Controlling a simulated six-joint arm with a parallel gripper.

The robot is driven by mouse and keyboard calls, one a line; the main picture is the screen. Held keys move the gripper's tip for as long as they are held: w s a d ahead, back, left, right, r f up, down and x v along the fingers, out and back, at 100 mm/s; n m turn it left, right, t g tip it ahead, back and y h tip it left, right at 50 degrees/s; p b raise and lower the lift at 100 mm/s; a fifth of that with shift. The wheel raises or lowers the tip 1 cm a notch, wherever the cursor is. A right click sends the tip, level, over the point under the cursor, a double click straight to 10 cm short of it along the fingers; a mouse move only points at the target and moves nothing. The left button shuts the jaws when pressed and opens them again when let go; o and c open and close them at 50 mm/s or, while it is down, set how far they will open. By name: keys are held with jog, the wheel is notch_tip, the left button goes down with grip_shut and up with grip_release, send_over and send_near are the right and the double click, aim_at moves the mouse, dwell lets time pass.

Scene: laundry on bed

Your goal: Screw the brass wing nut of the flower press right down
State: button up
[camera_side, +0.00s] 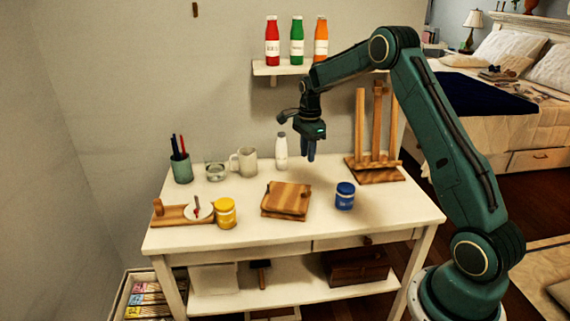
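The flower press appears to be the stack of square wooden boards (288,196) near the middle of the white table. I cannot make out a brass wing nut on it at this size. My gripper (309,155) points downward above the table, up and to the right of the press in the picture, and apart from it. Its fingers look close together, but I cannot tell whether they are open or shut. Nothing is clearly visible between them.
A blue jar (345,196) stands right of the press, a yellow jar (225,212) left. Behind are a white bottle (281,153), a mug (244,162) and a wooden easel (376,150). A shelf (268,70) holds bottles above. The table's front strip (300,232) is clear.

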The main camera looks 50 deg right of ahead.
aim_at(306, 194)
jog(key=n, duration=3.5)
jog(key=shift+f, duration=0.15)
jog(key=shift+f, duration=0.1)
notch_tip(306, 194, down, 14)
jog(key=shift+r, duration=0.15)
grip_shut()
